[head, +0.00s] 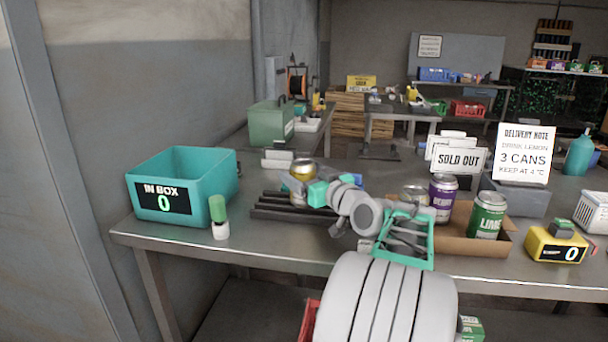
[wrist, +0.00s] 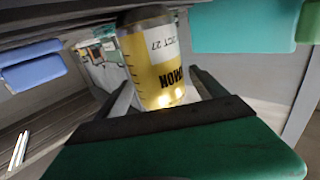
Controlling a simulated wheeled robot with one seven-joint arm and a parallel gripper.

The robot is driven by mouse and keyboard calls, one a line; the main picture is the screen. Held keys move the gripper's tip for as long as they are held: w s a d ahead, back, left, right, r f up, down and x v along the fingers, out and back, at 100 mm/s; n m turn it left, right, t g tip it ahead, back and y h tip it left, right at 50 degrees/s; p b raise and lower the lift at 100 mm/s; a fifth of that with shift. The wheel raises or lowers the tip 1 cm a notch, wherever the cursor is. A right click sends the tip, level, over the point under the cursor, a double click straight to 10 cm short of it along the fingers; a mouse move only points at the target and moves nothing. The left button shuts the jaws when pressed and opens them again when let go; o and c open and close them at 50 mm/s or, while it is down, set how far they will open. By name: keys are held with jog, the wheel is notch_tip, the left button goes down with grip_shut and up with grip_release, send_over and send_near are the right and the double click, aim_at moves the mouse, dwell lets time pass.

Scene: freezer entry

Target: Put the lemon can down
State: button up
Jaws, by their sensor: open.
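The lemon can (head: 301,171), yellow with a pale label band, is partly hidden behind my gripper (head: 318,188) in the head view. In the wrist view, the lemon can (wrist: 152,62) shows large dark lettering and a date. It sits between the two grey fingers of my gripper (wrist: 160,95), which is open around it. The can is at the dark slatted rack (head: 292,208) on the steel table. Its base is hidden, so I cannot tell exactly what it rests on.
A teal in box (head: 224,182) reading 0 and a green-capped bottle (head: 219,220) stand left of the rack. A cardboard tray (head: 468,244) with a purple can (head: 443,196) and a green lime can (head: 488,215) is at right, near a yellow counter (head: 556,245).

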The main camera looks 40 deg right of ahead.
jog(key=shift+r, duration=0.1)
jog(key=shift+r+p, duration=0.2)
jog(key=shift+p, duration=0.15)
jog(key=s+a, duration=0.1)
jog(key=s, duration=1.1)
jog(key=shift+a+f, duration=0.15)
jog(key=shift+a, duration=0.15)
